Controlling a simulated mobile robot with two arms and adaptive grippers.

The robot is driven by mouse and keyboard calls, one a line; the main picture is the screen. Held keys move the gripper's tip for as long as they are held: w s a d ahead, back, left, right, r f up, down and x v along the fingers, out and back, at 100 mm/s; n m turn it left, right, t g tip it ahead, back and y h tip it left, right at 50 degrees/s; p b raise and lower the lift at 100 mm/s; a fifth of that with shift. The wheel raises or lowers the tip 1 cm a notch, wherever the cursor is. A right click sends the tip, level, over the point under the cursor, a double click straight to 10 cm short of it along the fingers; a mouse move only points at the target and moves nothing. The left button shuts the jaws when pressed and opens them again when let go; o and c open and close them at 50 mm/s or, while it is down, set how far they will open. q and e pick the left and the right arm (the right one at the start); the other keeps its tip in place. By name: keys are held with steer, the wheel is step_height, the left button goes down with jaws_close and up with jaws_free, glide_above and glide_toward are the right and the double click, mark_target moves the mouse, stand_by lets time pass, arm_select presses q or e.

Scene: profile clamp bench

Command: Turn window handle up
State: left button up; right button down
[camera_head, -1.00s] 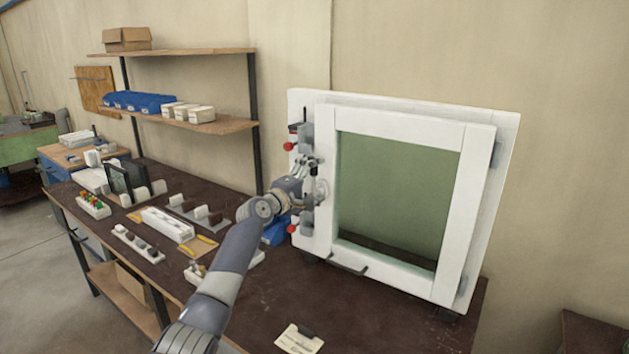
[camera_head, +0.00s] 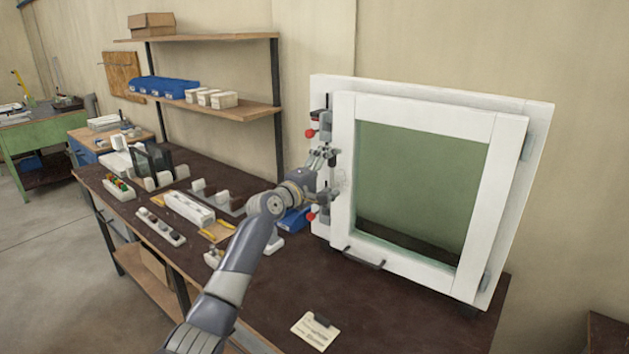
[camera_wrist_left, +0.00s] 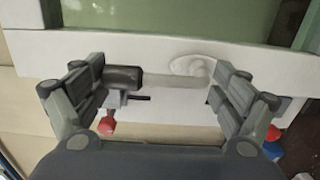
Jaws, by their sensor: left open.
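The white window unit (camera_head: 420,110) stands on the dark bench, its green pane framed in white. My left gripper (camera_head: 330,176) is at the left edge of the frame, fingers toward it, and hides most of the handle in the head view. In the left wrist view my left gripper (camera_wrist_left: 155,95) is open, one finger at each side. The pale window handle (camera_wrist_left: 178,81) lies between the fingers, its rounded base near the right finger and its lever running left to a dark cylindrical piece (camera_wrist_left: 123,78). I cannot tell whether a finger touches it. My right gripper is not in view.
Clamps with red knobs (camera_head: 310,133) sit above and below the gripper on the frame's left side. A blue bin (camera_head: 292,220) is just below. White holders (camera_head: 190,208) and small parts fill the bench's left. A paper card (camera_head: 315,331) lies in front.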

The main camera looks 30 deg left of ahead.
arm_select(q)
steer(key=s+r, duration=0.1)
steer(key=s, duration=0.8)
steer(key=shift+a, duration=0.4)
steer(key=shift+w, duration=0.15)
